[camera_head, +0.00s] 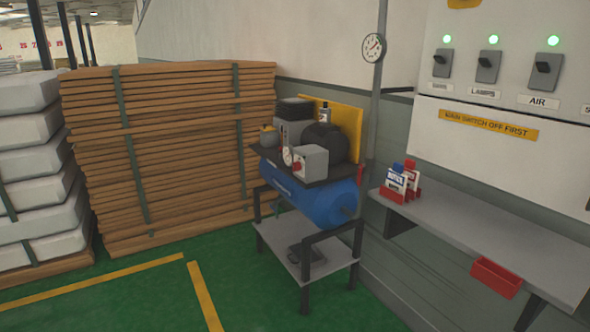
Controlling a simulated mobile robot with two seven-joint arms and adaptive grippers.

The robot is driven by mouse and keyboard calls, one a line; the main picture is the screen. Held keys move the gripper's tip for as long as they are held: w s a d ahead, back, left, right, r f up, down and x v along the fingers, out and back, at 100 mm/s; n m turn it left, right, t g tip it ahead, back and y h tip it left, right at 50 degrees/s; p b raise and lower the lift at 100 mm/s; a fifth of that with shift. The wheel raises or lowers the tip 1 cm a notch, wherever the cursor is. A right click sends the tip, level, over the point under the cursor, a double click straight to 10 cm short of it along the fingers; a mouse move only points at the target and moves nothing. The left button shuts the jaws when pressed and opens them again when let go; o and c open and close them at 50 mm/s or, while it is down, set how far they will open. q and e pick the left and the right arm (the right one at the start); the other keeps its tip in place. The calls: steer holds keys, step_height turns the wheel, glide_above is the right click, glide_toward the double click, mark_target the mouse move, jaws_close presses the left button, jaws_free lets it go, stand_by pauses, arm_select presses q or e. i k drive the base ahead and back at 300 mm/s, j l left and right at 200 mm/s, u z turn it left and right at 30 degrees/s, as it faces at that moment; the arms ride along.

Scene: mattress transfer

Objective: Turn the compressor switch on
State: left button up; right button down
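The compressor has a blue tank (318,200) lying on a dark-legged stand near the wall, in the middle of the head view. On its black top plate sits a light grey box (313,160) with a small red part (297,168) on its front, which may be the switch. Its setting is too small to tell. A small round gauge (287,156) is just left of the box. Dark motor and pump parts (326,140) stand behind it. Neither of my grippers is in view.
A wall panel has switches labelled LAMPS (488,66) and AIR (546,73), with lit green lights above. A grey shelf (480,225) with a red bin (497,277) juts out at right. Stacked planks (170,150) stand left. The green floor (140,305) in front is clear.

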mark_target(296, 166)
steer(key=i+z, duration=0.2)
steer(key=z, duration=0.25)
steer(key=i+j+z, duration=0.15)
steer(key=z, duration=0.3)
